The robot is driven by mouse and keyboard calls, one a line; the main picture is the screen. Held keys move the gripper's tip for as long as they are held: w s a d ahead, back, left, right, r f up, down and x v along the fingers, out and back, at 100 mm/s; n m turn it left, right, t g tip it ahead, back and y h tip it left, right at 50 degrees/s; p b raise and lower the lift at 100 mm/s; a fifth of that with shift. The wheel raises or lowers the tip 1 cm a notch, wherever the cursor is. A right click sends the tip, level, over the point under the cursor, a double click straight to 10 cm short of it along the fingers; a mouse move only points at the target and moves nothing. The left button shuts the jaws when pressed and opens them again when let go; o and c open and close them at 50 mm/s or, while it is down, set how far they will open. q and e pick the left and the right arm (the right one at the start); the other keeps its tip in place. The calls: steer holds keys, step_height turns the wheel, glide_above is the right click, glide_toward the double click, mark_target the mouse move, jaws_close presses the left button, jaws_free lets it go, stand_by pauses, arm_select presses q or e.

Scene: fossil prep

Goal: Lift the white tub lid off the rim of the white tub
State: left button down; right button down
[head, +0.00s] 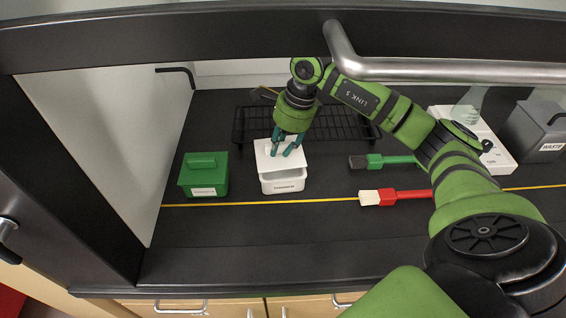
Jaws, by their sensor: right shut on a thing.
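The white tub (283,187) stands on the dark worktop, with a small label on its front. The white tub lid (265,160) is over the back part of the tub. A strip of the tub's opening seems to show between the lid's front edge and the tub's front rim, so the lid looks clear of that rim. My right gripper (288,148) points down and is shut on the lid, at its top; the fingers hide the grip itself. My left gripper is not in view.
A green lidded tub (204,175) stands just left. A black wire rack (343,124) lies behind. A green-handled brush (385,161) and a red-handled brush (395,196) lie right. A grey waste bin (536,131) is far right. The worktop's front is clear; a hood frame crosses above.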

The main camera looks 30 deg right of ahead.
mark_target(283, 145)
steer(key=shift+w+a+p+v, duration=0.15)
steer(key=shift+p+v, duration=0.4)
steer(key=shift+v, duration=0.3)
steer(key=shift+w+a+p+v, duration=0.1)
steer(key=shift+a+p+v, duration=0.1)
steer(key=shift+p+v, duration=0.5)
steer(key=shift+w+a+p+v, duration=0.15)
steer(key=shift+p+v, duration=0.2)
steer(key=shift+v, duration=0.6)
steer(key=shift+s+r, duration=0.1)
